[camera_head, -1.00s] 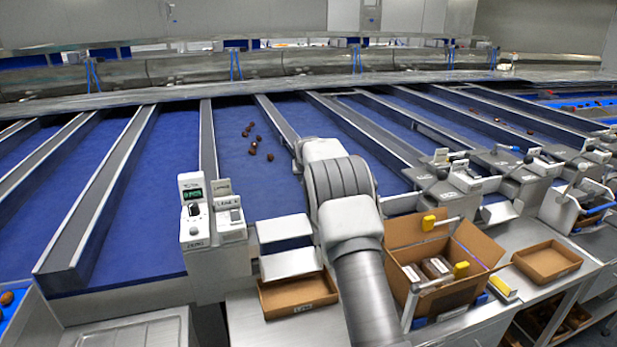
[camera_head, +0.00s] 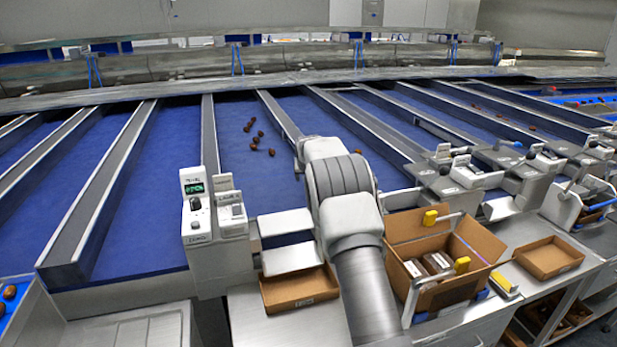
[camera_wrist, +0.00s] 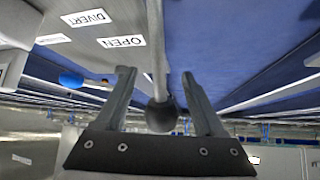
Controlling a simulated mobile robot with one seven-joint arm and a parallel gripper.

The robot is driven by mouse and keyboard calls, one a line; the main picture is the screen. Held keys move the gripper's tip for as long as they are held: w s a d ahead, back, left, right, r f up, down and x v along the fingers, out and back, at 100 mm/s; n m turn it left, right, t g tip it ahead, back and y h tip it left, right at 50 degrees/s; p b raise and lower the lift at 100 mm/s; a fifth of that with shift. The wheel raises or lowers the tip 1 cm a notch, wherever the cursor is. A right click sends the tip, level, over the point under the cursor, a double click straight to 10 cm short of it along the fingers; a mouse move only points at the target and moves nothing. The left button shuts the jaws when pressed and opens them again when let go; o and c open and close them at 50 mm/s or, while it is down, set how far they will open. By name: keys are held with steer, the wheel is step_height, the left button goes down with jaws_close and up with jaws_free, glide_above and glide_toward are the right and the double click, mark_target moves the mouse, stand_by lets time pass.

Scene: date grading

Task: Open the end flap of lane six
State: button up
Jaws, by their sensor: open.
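In the wrist view my gripper (camera_wrist: 157,73) is open. Its two fingers stand on either side of a dark ball knob (camera_wrist: 161,115) at the end of a grey rod (camera_wrist: 154,45). I see gaps between the knob and both fingers. A grey plate beside the rod bears an OPEN label (camera_wrist: 121,41) and a DIVERT label (camera_wrist: 86,18). In the head view my arm hides the gripper and this knob. No lane number is readable, and the flap itself cannot be made out.
Another lever with a blue knob (camera_wrist: 71,80) is at the left in the wrist view. In the head view several dates (camera_head: 253,148) lie on a blue lane. An open carton (camera_head: 436,297) and a shallow cardboard tray (camera_head: 548,258) stand right of my arm, another tray (camera_head: 299,289) left.

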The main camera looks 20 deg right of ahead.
steer(key=shift+r, duration=0.15)
steer(key=shift+s+a+r, duration=0.15)
steer(key=shift+s+r, duration=0.25)
steer(key=shift+r, duration=0.1)
steer(key=b+v, duration=0.2)
steer(key=v, duration=1.4)
steer(key=s+a+r+n+g+y, duration=0.1)
steer(key=s+a+r, duration=0.2)
steer(key=s, duration=0.8)
steer(key=s+a+r+y, duration=0.1)
steer(key=s+a+r, duration=0.15)
steer(key=s, duration=0.95)
steer(key=s+a+f+n+g, duration=0.1)
steer(key=s+a+f, duration=0.1)
steer(key=s, duration=0.9)
steer(key=s+a+f+n, duration=0.1)
steer(key=s+a+f, duration=0.2)
steer(key=s, duration=0.8)
step_height(320, 180, down, 2)
steer(key=shift+g+y, duration=0.3)
steer(key=shift+g, duration=0.1)
